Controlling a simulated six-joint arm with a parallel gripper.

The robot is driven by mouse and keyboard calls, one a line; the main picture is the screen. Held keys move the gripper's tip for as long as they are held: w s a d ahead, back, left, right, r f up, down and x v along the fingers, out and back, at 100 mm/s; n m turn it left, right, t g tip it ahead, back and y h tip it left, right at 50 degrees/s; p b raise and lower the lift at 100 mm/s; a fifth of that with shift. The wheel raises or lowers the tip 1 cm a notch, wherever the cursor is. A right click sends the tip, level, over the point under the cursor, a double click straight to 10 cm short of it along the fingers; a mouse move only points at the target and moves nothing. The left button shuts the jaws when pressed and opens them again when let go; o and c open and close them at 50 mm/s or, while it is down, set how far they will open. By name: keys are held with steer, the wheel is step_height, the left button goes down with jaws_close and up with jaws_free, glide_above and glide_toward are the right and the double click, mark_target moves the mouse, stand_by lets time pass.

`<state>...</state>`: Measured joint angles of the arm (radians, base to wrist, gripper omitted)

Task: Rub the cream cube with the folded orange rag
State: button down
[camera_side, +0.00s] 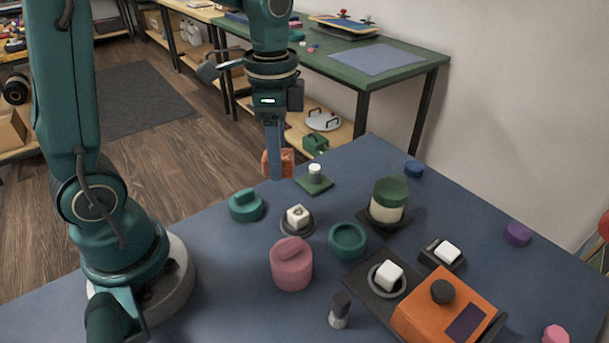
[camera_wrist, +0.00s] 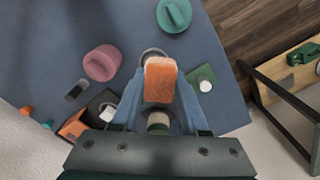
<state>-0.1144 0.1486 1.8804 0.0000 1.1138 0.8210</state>
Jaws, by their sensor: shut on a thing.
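My gripper (camera_side: 276,170) is shut on the folded orange rag (camera_side: 288,162) and holds it up in the air, above the far left part of the blue table. In the wrist view the rag (camera_wrist: 160,82) sits between the two blue fingers. The cream cube (camera_side: 298,215) rests in a round grey dish (camera_side: 297,230), in front of and below the rag in the side view. The rag is apart from it. In the wrist view only the dish's rim (camera_wrist: 153,50) shows behind the rag; the cube is hidden there.
A green pad with a white peg (camera_side: 315,178), a teal lidded pot (camera_side: 246,206), a pink pot (camera_side: 291,264) and a green bowl (camera_side: 347,241) surround the dish. A green-lidded jar (camera_side: 389,200), white blocks and an orange box (camera_side: 447,309) stand to the right.

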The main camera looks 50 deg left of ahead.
mark_target(303, 208)
steer(key=shift+m, duration=0.7)
steer(key=shift+s+d+f, duration=0.1)
steer(key=shift+d+f, duration=0.35)
steer(key=shift+f, duration=0.65)
steer(key=shift+d+f, duration=0.45)
steer(key=shift+f, duration=0.65)
steer(key=shift+s+d+f, duration=0.1)
steer(key=shift+d+f, duration=0.35)
steer(key=shift+f, duration=0.65)
steer(key=shift+w+f, duration=0.45)
steer(key=shift+f, duration=0.05)
steer(key=shift+w+f, duration=0.25)
steer(key=shift+w, duration=1.3)
steer(key=shift+s, duration=2)
step_height(303, 208, up, 2)
steer(key=shift+w+r, duration=0.15)
steer(key=shift+r, duration=2.95)
